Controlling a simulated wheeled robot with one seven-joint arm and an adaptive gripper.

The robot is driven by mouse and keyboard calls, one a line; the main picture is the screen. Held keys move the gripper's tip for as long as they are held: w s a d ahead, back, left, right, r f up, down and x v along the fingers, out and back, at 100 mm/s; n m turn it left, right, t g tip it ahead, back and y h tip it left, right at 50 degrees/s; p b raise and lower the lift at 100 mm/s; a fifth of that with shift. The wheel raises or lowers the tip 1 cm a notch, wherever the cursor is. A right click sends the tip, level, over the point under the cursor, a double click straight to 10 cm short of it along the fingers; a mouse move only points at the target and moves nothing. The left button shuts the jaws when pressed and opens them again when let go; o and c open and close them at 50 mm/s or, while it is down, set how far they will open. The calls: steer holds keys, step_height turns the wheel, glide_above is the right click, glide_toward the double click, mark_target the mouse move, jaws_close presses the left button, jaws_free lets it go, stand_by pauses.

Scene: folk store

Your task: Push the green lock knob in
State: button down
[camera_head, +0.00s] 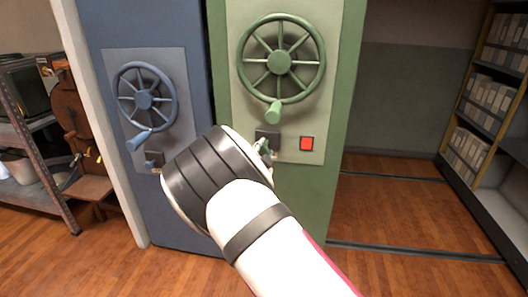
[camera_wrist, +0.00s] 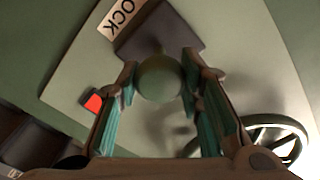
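The green lock knob (camera_wrist: 158,78) shows as a round ball in front of a dark lock block (camera_wrist: 160,32) in the wrist view. My gripper (camera_wrist: 160,72) has its two fingers apart, one on each side of the knob. A narrow gap seems to show on each side, but I cannot tell contact for sure. In the head view my gripper (camera_head: 264,151) reaches the green cabinet's panel just below the dark lock block (camera_head: 267,137). My wrist and gripper hide the knob there. A label reading "OCK", partly cut off, (camera_wrist: 122,17) sits beside the block.
A green handwheel (camera_head: 280,62) with a handle is above the lock; its rim also shows in the wrist view (camera_wrist: 296,132). A red button (camera_head: 306,143) is to the right. A blue cabinet (camera_head: 193,95) with its own wheel stands left. Open floor lies right, before shelves (camera_head: 490,95).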

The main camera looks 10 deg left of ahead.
mark_target(266, 146)
steer(key=shift+w+d+f+b, duration=0.1)
steer(key=shift+w+f+b, duration=0.05)
steer(key=shift+w+b, duration=1.3)
steer(key=shift+w+r, duration=0.2)
steer(key=c, duration=1.1)
jaws_free()
steer(key=shift+w, duration=0.1)
steer(key=s, duration=1.2)
steer(key=shift+a, duration=0.25)
